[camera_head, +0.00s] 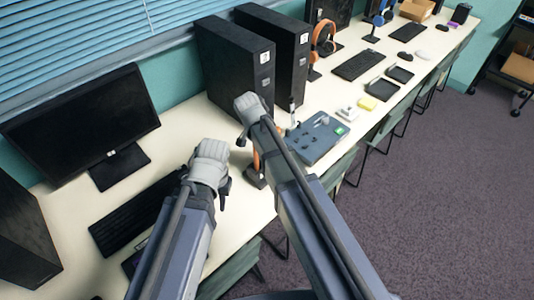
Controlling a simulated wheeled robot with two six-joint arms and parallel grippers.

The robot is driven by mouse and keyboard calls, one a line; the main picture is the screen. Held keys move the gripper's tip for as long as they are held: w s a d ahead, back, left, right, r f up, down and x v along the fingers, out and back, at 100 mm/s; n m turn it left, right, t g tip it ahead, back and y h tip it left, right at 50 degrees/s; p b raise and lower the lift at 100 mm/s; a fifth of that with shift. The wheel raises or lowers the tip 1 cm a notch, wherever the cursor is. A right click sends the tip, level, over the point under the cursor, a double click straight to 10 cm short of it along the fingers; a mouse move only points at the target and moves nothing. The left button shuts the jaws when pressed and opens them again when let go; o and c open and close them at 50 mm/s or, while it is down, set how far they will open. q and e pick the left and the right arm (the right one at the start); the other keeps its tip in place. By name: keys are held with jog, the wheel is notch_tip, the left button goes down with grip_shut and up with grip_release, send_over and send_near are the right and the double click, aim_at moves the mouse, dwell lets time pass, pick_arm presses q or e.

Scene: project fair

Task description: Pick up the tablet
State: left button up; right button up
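Two dark flat slabs, either of which could be the tablet, lie on the white table beyond my arms: a larger one (382,89) and a smaller one (400,74). A third dark flat thing (132,263) shows at the table's near edge, partly hidden by my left arm. I cannot tell for sure which is the tablet. My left gripper (225,189) is over the table near the keyboard, apart from the far slabs. My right gripper (241,139) is by the black computer towers. The fingers of both are mostly hidden, so their opening is unclear.
A blue-grey board (316,139) with small parts lies just beyond my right arm. Orange headphones (323,40) hang on a stand. Chairs (385,140) line the table; the carpet to the right is clear.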

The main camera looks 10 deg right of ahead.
jog(key=shift+f, duration=0.3)
jog(key=shift+c, duration=0.2)
grip_shut()
dwell(0.5)
dwell(1.0)
